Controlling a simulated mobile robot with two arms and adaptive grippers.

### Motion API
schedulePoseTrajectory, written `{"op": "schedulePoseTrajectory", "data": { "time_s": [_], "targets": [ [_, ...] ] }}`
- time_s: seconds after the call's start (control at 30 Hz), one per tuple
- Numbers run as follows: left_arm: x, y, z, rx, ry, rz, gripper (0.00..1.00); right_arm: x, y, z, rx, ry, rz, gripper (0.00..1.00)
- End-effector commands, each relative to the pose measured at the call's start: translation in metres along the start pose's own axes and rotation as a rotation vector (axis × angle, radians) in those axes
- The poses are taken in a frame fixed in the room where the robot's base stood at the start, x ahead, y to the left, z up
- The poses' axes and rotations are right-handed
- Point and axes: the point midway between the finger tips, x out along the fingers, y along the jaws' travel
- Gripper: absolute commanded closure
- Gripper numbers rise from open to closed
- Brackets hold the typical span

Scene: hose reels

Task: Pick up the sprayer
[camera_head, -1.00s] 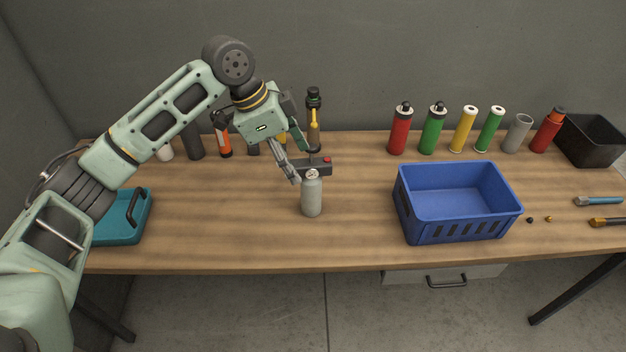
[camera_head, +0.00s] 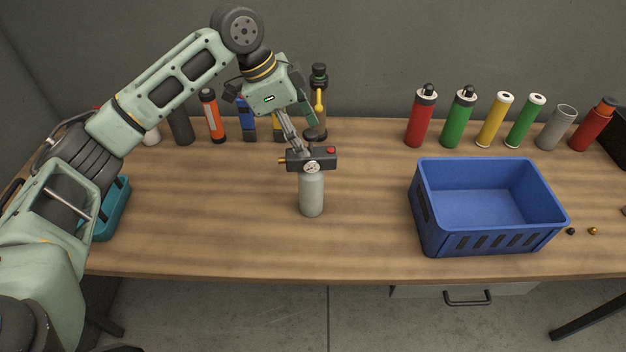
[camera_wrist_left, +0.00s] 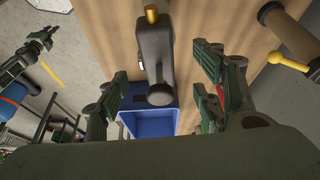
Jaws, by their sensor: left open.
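The sprayer is a grey bottle (camera_head: 312,192) with a dark head (camera_head: 322,158) that carries a round gauge, a red button and a brass tip. It stands upright on the wooden table, near the middle. My left gripper (camera_head: 303,138) is open just behind and above the sprayer's head. In the left wrist view, the dark head (camera_wrist_left: 154,55) with its brass tip lies between the spread fingers of the left gripper (camera_wrist_left: 162,80). I cannot tell whether a finger touches it.
A blue crate (camera_head: 425,230) stands to the right of the sprayer. Red, green, yellow and grey cylinders (camera_head: 460,120) line the back right. An orange-and-black cylinder (camera_head: 212,118) and other items stand at the back left. A teal case (camera_head: 112,210) is at left. The table in front is clear.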

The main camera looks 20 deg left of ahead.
Motion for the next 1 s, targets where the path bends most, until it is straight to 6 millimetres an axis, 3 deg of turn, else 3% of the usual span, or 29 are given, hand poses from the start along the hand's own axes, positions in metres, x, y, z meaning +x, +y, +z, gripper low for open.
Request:
{"op": "schedulePoseTrajectory", "data": {
  "time_s": [0.5, 0.77, 1.0],
  "targets": [
    [0.064, 0.001, 0.001, 0.001, -0.001, 0.002, 0.39, -0.029, 0.0, -0.007, -0.001, 0.009, 0.0, 1.0],
    [0.069, 0.0, 0.002, 0.001, -0.001, 0.001, 0.39, -0.028, -0.001, -0.007, 0.0, 0.009, -0.002, 1.0],
    [0.069, 0.0, 0.002, 0.001, -0.001, 0.001, 0.58, -0.028, -0.001, -0.007, 0.0, 0.009, -0.002, 1.0]
  ]
}}
